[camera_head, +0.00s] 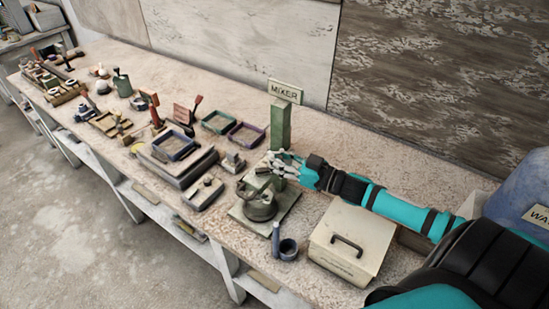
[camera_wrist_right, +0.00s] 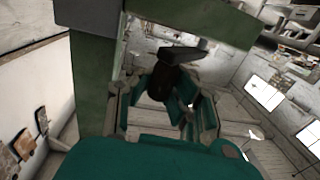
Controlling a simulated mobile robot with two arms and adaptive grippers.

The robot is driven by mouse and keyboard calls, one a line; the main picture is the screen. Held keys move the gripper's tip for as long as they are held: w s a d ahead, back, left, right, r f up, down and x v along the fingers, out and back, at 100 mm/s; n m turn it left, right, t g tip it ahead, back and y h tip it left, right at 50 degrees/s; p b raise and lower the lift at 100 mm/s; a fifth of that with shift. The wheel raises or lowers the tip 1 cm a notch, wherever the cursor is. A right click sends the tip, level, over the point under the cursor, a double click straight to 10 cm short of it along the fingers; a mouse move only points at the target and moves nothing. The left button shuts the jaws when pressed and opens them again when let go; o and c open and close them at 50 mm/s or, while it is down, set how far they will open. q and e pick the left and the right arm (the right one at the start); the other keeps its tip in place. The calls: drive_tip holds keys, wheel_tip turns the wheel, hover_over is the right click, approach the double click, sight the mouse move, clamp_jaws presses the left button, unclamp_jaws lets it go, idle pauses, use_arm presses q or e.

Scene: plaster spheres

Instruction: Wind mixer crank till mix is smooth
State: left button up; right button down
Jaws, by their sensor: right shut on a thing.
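The green mixer (camera_head: 280,128) stands on the bench, its upright post topped by a sign reading MIXER. A round grey-green pot (camera_head: 261,205) sits on its base plate; I cannot see the mix inside. My right gripper (camera_head: 277,167) is beside the post, just above the pot, shut on the mixer crank. In the right wrist view, the dark crank handle (camera_wrist_right: 163,82) shows between the fingers, and the green mixer frame (camera_wrist_right: 92,90) is close on the left. The gripper hides much of the crank in the head view. My left gripper is not in view.
A cream lidded box (camera_head: 352,232) with a dark handle stands right of the mixer. A small blue-grey cup (camera_head: 288,249) is in front. Trays (camera_head: 172,146) and several tools crowd the bench to the left. A blue barrel (camera_head: 520,190) stands at the right.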

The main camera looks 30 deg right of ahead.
drive_tip(key=shift+w+d+r, duration=0.1)
drive_tip(key=shift+d, duration=0.1)
drive_tip(key=c, duration=1.2)
unclamp_jaws()
drive_tip(key=shift+s+d, duration=0.3)
drive_tip(key=shift+o, duration=0.2)
drive_tip(key=shift+w+a, duration=0.1)
drive_tip(key=shift+a, duration=0.15)
drive_tip(key=v, duration=1.2)
